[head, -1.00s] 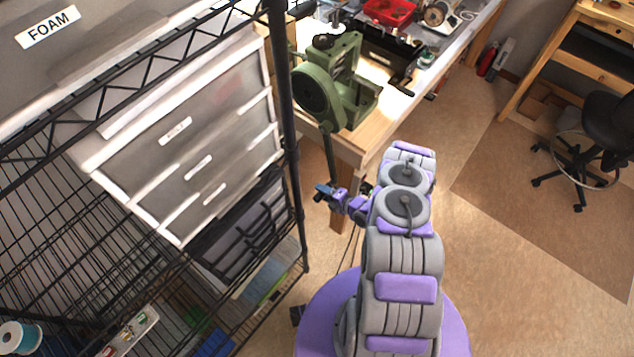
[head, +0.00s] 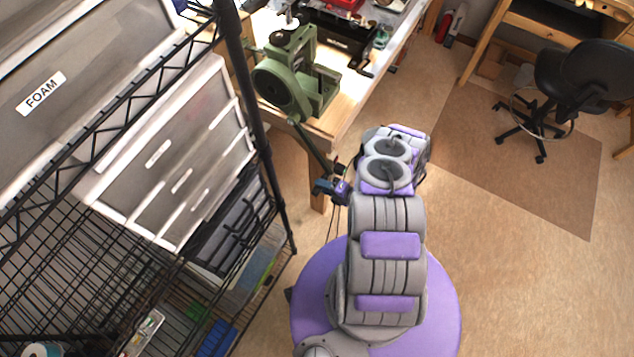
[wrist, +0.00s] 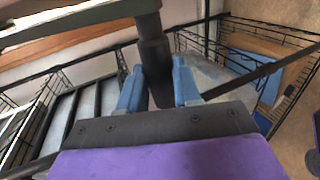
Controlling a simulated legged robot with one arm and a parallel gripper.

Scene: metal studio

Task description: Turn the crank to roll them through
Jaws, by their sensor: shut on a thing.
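A green rolling mill (head: 304,80) stands on the corner of the wooden workbench in the head view. Its dark crank arm (head: 314,148) slants down and to the right from the round green hub (head: 279,91). My gripper (head: 335,188) is at the lower end of the crank, below the bench top. In the wrist view my gripper's two blue fingers (wrist: 159,88) stand either side of the dark crank handle (wrist: 153,50) and are shut on it. What the rollers hold is too small to tell.
A black wire shelf (head: 262,150) with drawers (head: 175,165) stands close on the left of the crank. The wooden workbench (head: 352,105) carries a black box and other tools. A black office chair (head: 580,80) stands at the far right. The floor between is clear.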

